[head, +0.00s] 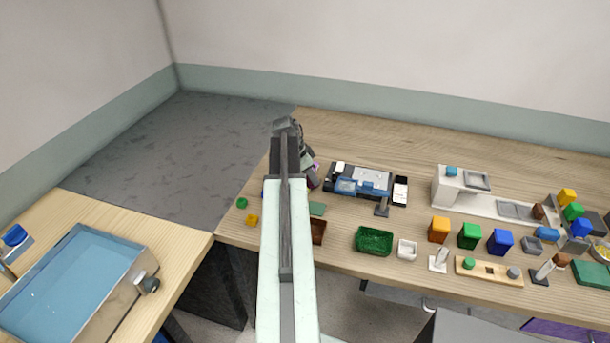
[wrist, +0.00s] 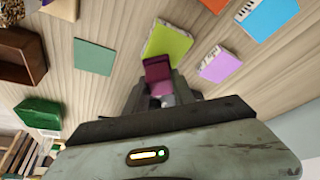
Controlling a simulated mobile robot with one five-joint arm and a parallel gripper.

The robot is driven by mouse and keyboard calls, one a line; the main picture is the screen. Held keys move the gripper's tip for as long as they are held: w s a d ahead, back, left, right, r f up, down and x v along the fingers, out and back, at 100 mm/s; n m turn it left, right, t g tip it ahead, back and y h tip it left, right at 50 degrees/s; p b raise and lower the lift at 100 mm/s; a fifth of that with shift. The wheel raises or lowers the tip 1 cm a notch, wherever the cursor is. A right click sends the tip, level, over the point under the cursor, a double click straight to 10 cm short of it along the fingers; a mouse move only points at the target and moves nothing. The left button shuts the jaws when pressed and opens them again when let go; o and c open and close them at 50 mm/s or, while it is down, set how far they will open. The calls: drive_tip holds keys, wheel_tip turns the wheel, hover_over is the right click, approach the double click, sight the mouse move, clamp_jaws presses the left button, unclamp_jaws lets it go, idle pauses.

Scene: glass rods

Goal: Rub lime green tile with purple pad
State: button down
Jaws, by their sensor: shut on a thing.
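The lime green tile (wrist: 178,39) lies flat on the wooden table ahead of my gripper in the wrist view. My gripper (wrist: 160,88) is shut on the purple pad (wrist: 157,69), a dark magenta block. The pad overlaps the near part of the lime green tile in the picture. I cannot tell whether it touches the tile or hovers above it. In the head view my arm hides the lime green tile and most of the gripper.
A violet tile (wrist: 221,66) lies close on the right, a blue tile (wrist: 268,16) beyond it, and a grey-green tile (wrist: 94,57) on the left. A brown box (wrist: 18,57) and a green basket (head: 374,241) stand nearby. A dark-and-blue device (head: 362,182) sits right of my arm.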

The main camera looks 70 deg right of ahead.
wheel_tip(320, 180, up, 6)
drive_tip(key=p, duration=0.6)
wheel_tip(320, 180, up, 3)
drive_tip(key=p, duration=0.3)
drive_tip(key=shift+s+r, duration=0.1)
drive_tip(key=shift+r, duration=0.05)
drive_tip(key=shift+f+b, duration=0.3)
drive_tip(key=shift+f, duration=0.15)
drive_tip(key=shift+r, duration=0.1)
drive_tip(key=shift+s+d, duration=0.1)
